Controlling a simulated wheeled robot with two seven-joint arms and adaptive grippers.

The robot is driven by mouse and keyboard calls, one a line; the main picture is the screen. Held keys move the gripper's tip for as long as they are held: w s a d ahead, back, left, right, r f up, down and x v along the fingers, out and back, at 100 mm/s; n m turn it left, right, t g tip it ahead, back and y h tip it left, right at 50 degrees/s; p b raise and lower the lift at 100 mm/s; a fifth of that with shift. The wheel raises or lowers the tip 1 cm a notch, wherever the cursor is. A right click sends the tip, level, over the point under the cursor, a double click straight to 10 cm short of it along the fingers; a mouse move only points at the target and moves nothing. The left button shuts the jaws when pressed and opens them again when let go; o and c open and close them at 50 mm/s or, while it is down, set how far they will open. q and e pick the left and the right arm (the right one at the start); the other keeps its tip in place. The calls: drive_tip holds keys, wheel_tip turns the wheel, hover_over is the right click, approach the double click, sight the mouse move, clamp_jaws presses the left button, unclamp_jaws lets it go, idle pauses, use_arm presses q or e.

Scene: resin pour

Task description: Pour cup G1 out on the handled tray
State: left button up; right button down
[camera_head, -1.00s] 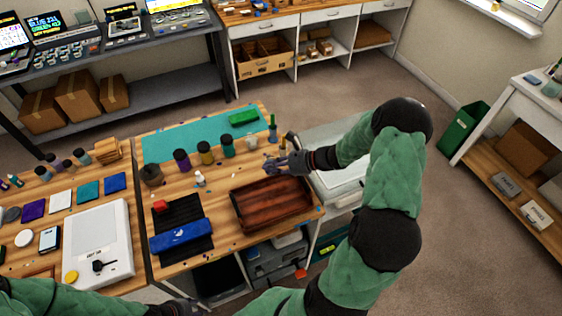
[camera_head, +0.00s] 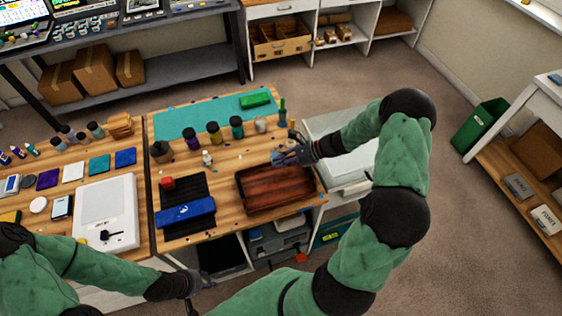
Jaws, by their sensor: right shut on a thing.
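The tray (camera_head: 279,207) is a dark red-brown wooden tray near the front right of the workbench; its handles are hard to make out. My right gripper (camera_head: 279,158) is over the tray's far edge. It is shut on a small blue-grey thing, probably a cup, mostly hidden by the fingers. No G1 label can be read. A small pale cup (camera_head: 260,125) stands behind the tray. My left gripper (camera_head: 192,291) hangs low in front of the workbench, away from the tray; its fingers are too dark to tell open from shut.
Several dark bottles (camera_head: 214,134) stand in a row along a teal mat (camera_head: 177,123). A white scale-like device (camera_head: 107,205) is further left.

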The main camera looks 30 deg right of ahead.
drive_tip(key=shift+s+a+f+n+t+h+b, duration=0.2)
drive_tip(key=shift+f+n+t+h+b, duration=0.4)
drive_tip(key=shift+b, duration=1.75)
drive_tip(key=shift+s+a+f+n+t+h+b, duration=0.2)
drive_tip(key=shift+n+t+h+b, duration=0.6)
drive_tip(key=shift+b, duration=1.55)
drive_tip(key=shift+a+f+n+t+h+b, duration=0.1)
drive_tip(key=shift+f+n+t+h+b, duration=1.15)
drive_tip(key=shift+b, duration=7.35)
